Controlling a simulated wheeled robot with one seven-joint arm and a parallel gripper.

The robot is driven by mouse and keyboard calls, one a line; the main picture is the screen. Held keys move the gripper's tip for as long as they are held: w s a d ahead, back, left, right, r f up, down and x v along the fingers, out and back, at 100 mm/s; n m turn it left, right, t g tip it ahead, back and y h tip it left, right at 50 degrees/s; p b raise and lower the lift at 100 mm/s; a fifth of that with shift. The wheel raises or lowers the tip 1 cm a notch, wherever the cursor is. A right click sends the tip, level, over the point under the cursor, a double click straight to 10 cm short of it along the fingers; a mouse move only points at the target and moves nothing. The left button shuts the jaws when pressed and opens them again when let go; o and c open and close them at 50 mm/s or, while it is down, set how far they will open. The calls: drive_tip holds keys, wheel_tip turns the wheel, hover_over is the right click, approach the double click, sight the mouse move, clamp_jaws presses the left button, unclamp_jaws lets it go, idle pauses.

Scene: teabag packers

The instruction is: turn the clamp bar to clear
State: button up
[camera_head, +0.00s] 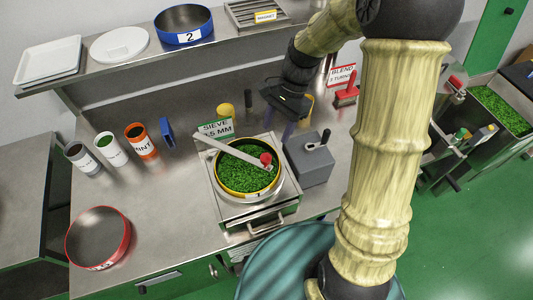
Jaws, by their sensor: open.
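The clamp bar (232,149) is a pale grey flat bar lying slantwise across the top of a round sieve (224,184) filled with green leaf. Its left end reaches past the sieve's rim near the sign, and a red knob (266,158) sits near its right end. The sieve has a yellow-orange inner rim and sits in a metal sifter box (275,214). My gripper (279,123) is open, behind and to the right of the sieve, apart from the bar. Its fingers are small and partly unclear here.
A green SIEVE sign (215,128) stands behind the sieve. A grey box with a black lever (309,166) stands right of it. Several cups (141,141), a blue block (167,134) and a red-rimmed sieve (98,238) are at left. A shelf (140,65) runs behind.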

sight(267, 155)
drive_tip(key=p+x, duration=0.1)
drive_tip(key=x, duration=0.9)
drive_tip(key=shift+f, duration=0.25)
drive_tip(key=shift+s, duration=0.1)
clamp_jaws()
